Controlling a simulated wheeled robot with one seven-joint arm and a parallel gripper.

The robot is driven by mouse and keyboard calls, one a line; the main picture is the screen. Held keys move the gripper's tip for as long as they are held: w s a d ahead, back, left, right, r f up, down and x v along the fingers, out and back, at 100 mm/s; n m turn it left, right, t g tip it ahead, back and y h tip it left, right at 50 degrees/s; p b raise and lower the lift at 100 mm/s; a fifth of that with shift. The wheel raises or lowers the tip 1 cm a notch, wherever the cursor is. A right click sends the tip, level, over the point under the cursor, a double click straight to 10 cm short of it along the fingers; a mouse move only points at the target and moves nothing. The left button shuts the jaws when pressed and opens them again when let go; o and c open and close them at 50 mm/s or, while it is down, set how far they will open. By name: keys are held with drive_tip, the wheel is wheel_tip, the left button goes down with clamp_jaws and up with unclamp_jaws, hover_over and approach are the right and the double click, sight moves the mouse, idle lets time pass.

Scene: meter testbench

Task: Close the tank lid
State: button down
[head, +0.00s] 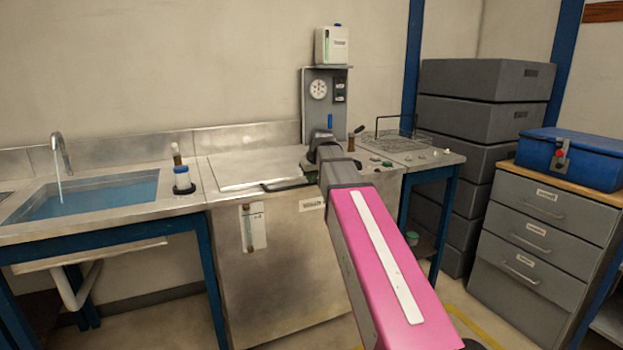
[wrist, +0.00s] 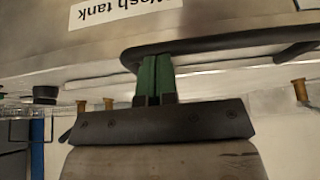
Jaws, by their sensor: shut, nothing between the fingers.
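The steel wash tank (head: 285,265) stands in the bench, with its label (head: 311,204) on the front. Its lid (head: 245,168) looks nearly flat over the top; I cannot tell whether it is fully seated. In the wrist view the label (wrist: 125,12) appears upside down, above a dark curved handle bar (wrist: 215,42). My gripper (wrist: 155,62) is shut and empty, its green fingertips at this bar; whether they touch it is unclear. In the head view my arm hides most of the gripper, around the tank's right side.
A sink (head: 90,193) with running water lies to the left, with a bottle (head: 182,178) beside it. A gauge panel (head: 322,98) stands behind the tank. A wire rack (head: 400,140) sits at right. Grey crates (head: 485,87) and a drawer cabinet (head: 545,235) stand further right.

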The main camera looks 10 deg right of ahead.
drive_tip(key=r, duration=0.2)
drive_tip(key=shift+w+a+r, duration=0.1)
drive_tip(key=shift+w+r, duration=0.3)
drive_tip(key=s+v, duration=0.1)
drive_tip(key=v, duration=1)
drive_tip(key=s+d+f+m+g, duration=0.1)
drive_tip(key=s+f, duration=0.2)
drive_tip(key=f, duration=1)
drive_tip(key=s+f+m+g, duration=0.1)
drive_tip(key=s+f, duration=0.1)
drive_tip(key=f, duration=1.1)
drive_tip(key=s+f+g, duration=0.1)
drive_tip(key=s+f, duration=0.6)
drive_tip(key=f, duration=0.3)
drive_tip(key=s+d+f+m+g+h, duration=0.1)
drive_tip(key=s+f+g, duration=0.1)
drive_tip(key=s+f, duration=0.6)
wheel_tip(320, 180, down, 4)
drive_tip(key=shift+d+r, duration=0.2)
